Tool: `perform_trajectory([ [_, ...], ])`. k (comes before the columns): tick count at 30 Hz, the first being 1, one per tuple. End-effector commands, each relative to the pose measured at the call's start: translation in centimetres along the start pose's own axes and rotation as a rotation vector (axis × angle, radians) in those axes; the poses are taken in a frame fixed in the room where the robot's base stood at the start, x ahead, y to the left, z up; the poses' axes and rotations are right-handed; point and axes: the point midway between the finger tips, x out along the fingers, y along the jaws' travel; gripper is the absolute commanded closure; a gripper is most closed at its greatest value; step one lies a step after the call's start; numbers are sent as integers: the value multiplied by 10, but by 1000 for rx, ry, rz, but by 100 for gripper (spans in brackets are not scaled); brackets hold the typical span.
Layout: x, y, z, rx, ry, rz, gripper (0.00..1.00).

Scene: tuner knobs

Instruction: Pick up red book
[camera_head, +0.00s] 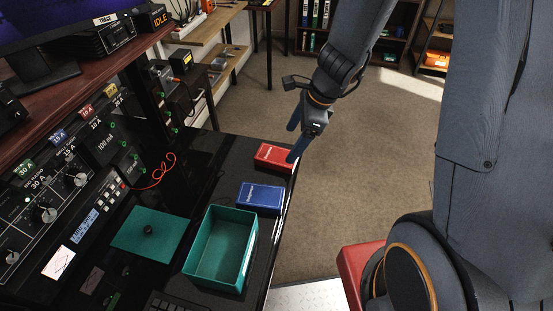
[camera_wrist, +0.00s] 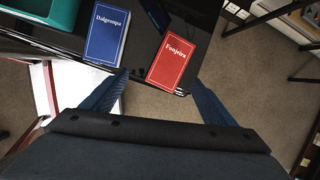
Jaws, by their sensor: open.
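The red book (camera_head: 274,157) lies flat near the right edge of the black desk in the head view. In the wrist view the red book (camera_wrist: 171,64) shows white lettering and lies between and beyond my two fingertips. My gripper (camera_head: 298,142) is open and empty, beside the book's right side at the desk edge in the head view. In the wrist view my gripper (camera_wrist: 160,78) has its blue fingers spread wide, the left one near the gap between the books. I cannot tell how high the fingers are above the desk.
A blue book (camera_head: 261,197) lies in front of the red one; it is left of it in the wrist view (camera_wrist: 107,35). An open teal box (camera_head: 250,262) and its teal lid (camera_head: 148,232) lie nearer. Instrument panels (camera_head: 70,190) line the left. Open floor is right.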

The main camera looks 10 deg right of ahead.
Motion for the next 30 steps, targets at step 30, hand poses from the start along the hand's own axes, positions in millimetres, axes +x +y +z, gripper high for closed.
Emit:
perform_trajectory([
  [30,103,-24,5,322,-36,-24,20],
])
